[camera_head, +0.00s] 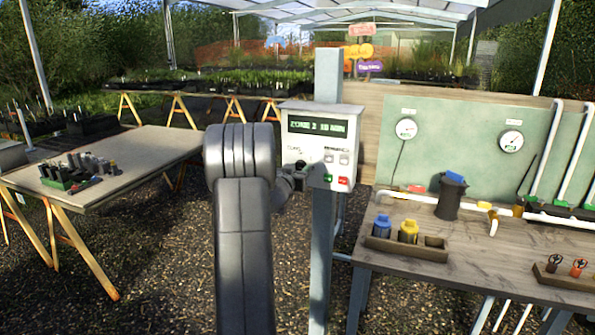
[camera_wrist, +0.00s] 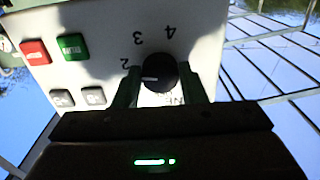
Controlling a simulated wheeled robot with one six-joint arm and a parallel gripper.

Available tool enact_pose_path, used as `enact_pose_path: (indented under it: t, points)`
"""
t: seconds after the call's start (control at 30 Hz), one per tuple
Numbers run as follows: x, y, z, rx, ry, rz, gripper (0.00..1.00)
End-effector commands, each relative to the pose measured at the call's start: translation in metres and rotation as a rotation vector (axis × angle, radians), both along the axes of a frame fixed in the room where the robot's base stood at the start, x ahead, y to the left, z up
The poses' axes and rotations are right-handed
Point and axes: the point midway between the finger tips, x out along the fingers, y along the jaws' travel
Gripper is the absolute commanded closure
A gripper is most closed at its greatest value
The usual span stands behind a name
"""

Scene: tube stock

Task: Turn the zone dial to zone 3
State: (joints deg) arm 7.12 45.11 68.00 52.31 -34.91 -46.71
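The control box (camera_head: 318,145) is a pale unit on a grey post, with a green display that appears to read zone 2, 15 min. The zone dial (camera_wrist: 160,72) is a round black knob with a white pointer line; the numbers 2, 3 and 4 show around it, upside down in the wrist view. The pointer lies to the left, nearest the 2. My gripper (camera_wrist: 161,84) has one finger on each side of the dial, close against its rim, and looks shut on it.
Red (camera_wrist: 35,52) and green (camera_wrist: 72,46) buttons and two grey buttons sit on the panel beside the dial. A workbench (camera_head: 470,262) with gauges, bottles and pipes stands right of the post. A table (camera_head: 130,150) with small items stands left. Gravel floor lies between.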

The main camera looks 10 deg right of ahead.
Motion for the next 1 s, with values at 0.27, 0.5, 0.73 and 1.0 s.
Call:
enact_pose_path:
  t: [0.27, 0.5, 0.73, 1.0]
  points:
    - [-0.0002, 0.0001, -0.0002, 0.009, -0.006, 0.000, 0.85]
    - [-0.0001, 0.0002, -0.0012, 0.081, -0.056, -0.001, 0.85]
    - [0.0002, 0.0005, -0.0015, 0.226, -0.155, 0.000, 0.85]
    - [0.0003, 0.0008, -0.0015, 0.427, -0.291, 0.000, 0.85]
